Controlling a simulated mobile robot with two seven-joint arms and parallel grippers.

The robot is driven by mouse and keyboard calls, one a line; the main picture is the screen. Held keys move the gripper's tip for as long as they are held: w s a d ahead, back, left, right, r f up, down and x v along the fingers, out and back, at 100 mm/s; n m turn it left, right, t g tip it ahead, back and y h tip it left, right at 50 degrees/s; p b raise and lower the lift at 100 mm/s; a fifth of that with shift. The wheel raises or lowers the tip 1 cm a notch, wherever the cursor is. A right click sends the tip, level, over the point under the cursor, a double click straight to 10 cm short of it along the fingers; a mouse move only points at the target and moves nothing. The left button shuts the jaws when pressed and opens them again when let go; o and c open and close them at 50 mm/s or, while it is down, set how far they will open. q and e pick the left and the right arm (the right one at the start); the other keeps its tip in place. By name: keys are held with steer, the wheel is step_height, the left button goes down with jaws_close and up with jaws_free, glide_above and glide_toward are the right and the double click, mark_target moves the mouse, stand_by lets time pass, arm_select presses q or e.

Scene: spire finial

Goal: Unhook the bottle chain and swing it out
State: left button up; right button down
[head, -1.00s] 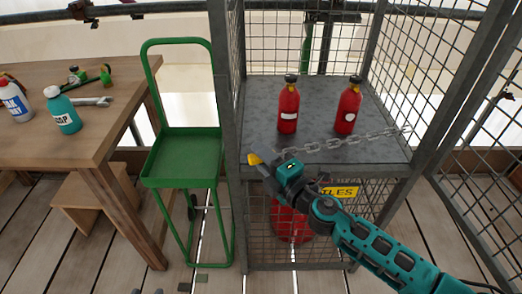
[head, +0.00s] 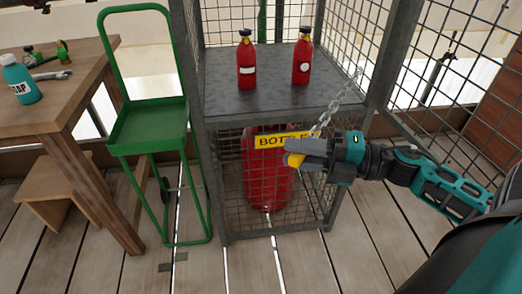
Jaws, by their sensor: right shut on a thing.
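The bottle chain (head: 341,96) hangs from the right post of the cage and slopes down and left to my right gripper. My right gripper (head: 305,150) is shut on the chain's end, in front of the cage below the shelf's front right. A yellow piece (head: 293,159) shows at its fingertips; its exact join to the chain is hidden. The chain is clear of the left post, and the front of the shelf is open. Two red bottles, a left one (head: 247,62) and a right one (head: 302,60), stand upright on the shelf. My left gripper is not in view.
The metal cage's shelf (head: 270,95) has a yellow label below it and a large red cylinder (head: 266,180) behind mesh. A green trolley (head: 150,128) stands left of the cage. A wooden table (head: 60,100) is at far left. Floor in front is clear.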

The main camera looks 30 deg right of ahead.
steer(key=s+d+n+g+y+p, duration=0.1)
steer(key=s+d+n+g+y, duration=0.1)
steer(key=s+d, duration=0.3)
steer(key=shift+s+d+n+g, duration=0.2)
steer(key=shift+s+n+g, duration=0.3)
steer(key=shift+s, duration=1.15)
steer(key=c, duration=1)
jaws_free()
steer(key=shift+o, duration=0.2)
steer(key=shift+g, duration=0.3)
